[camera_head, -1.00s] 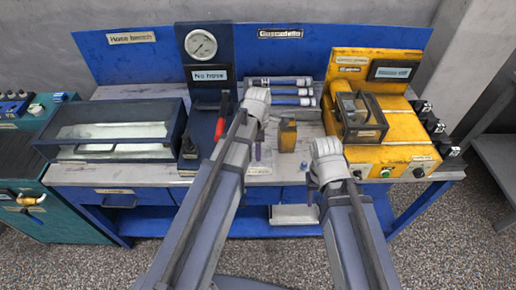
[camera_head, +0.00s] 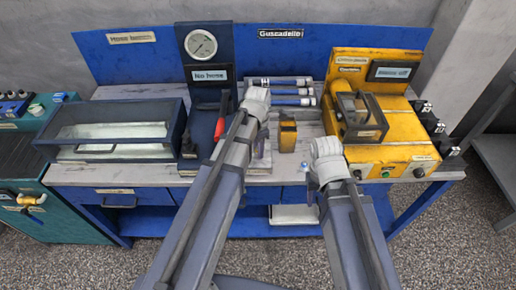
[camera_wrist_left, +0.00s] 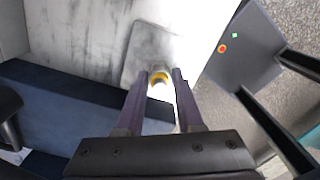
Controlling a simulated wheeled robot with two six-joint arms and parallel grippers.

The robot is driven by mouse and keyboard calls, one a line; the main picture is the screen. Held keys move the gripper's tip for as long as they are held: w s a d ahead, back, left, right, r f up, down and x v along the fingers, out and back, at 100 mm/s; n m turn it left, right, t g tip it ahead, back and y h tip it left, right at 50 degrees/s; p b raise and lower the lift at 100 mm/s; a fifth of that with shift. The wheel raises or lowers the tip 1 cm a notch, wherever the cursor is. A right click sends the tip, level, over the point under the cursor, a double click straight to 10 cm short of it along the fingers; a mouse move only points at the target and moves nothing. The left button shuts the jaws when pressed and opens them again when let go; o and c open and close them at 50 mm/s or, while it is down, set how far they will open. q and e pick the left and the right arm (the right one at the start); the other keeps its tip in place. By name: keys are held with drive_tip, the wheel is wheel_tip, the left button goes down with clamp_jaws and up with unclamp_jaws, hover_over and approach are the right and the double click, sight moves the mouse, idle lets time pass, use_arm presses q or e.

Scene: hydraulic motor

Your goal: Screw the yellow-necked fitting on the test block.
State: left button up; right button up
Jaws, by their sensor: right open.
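In the left wrist view, the yellow-necked fitting (camera_wrist_left: 160,80) sits snugly between the two purple fingers of my left gripper (camera_wrist_left: 161,75). Only its yellow ring and a bright part show. In the head view, this gripper (camera_head: 262,152) points down near the front edge of the worktop, and the wrist hides the fitting. An orange-yellow block (camera_head: 287,136) stands just right of it on the bench; I cannot tell if this is the test block. My right gripper (camera_head: 306,167) is open in front of the bench edge, mostly hidden by its wrist.
A gauge stand (camera_head: 203,44) marked "No hose" and a red-handled tool (camera_head: 219,128) are left of my left gripper. Several blue-and-silver cylinders (camera_head: 285,91) lie behind. A yellow machine (camera_head: 395,145) stands at right, a dark glass-topped case (camera_head: 115,130) at left.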

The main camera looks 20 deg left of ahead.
use_arm(q)
clamp_jaws()
drive_tip(key=shift+m, duration=1.6)
drive_tip(key=shift+o, duration=1.3)
unclamp_jaws()
drive_tip(key=shift+r, duration=0.15)
drive_tip(key=shift+r+p, duration=1.65)
drive_tip(key=shift+p, duration=0.1)
